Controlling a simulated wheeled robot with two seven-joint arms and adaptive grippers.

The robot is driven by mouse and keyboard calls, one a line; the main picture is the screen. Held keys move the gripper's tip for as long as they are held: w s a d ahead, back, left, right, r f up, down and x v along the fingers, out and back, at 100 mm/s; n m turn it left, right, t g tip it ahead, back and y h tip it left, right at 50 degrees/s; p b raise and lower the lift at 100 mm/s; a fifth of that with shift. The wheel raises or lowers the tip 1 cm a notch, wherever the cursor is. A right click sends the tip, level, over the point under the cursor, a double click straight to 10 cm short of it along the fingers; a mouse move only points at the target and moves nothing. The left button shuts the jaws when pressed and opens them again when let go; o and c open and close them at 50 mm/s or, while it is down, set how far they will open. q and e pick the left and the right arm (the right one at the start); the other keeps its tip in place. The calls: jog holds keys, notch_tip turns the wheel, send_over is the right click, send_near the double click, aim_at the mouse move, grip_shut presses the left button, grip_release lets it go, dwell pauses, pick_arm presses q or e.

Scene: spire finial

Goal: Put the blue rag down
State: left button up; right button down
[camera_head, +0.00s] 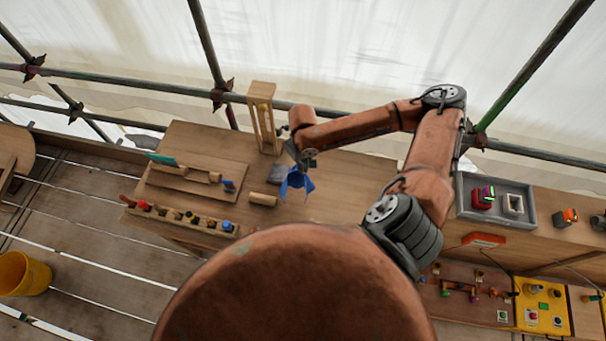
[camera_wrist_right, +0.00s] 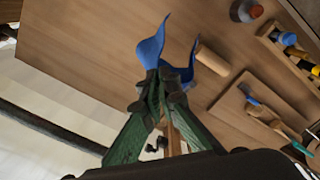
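The blue rag (camera_head: 296,183) hangs from my right gripper (camera_head: 306,163) above the wooden workbench (camera_head: 340,200). In the right wrist view, the blue rag (camera_wrist_right: 152,48) is pinched between the closed fingertips of my right gripper (camera_wrist_right: 160,85), with loose ends spreading to both sides. I cannot tell whether its lower end touches the bench. My left gripper does not show in either view.
A tall wooden frame (camera_head: 263,115) stands behind. A rack (camera_head: 180,217) with several tools lies at the front left. Bare bench lies right of the rag.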

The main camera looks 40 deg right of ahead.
jog(key=shift+r, duration=0.35)
